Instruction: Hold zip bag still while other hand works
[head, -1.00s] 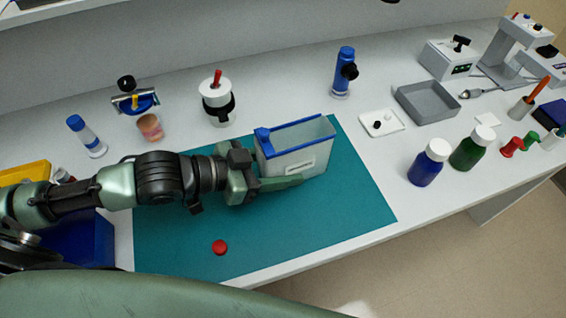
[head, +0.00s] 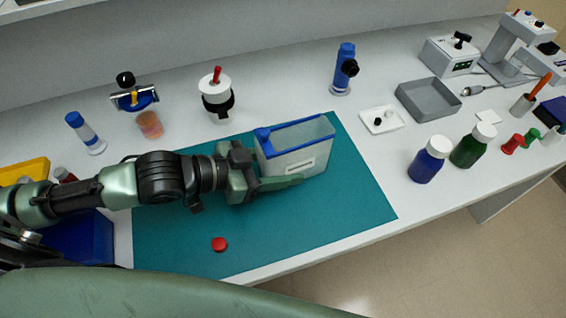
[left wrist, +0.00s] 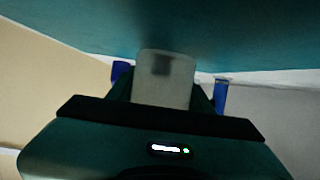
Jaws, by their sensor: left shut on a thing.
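The zip bag (head: 300,149) stands upright on the teal mat (head: 340,210). It is a translucent pouch with a blue strip along its top and a white label on its front. My left gripper (head: 262,172) is shut on the left end of the bag, with one finger along its front. In the left wrist view the bag (left wrist: 165,85) shows as a pale shape between the fingers. My right gripper is not in view.
A red round object (head: 220,244) lies on the mat's front part. A white-and-black container (head: 217,97) stands behind the mat. A white dish (head: 382,120), grey tray (head: 428,99), blue bottle (head: 428,162) and green bottle (head: 472,148) stand to the right. The mat's right front is clear.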

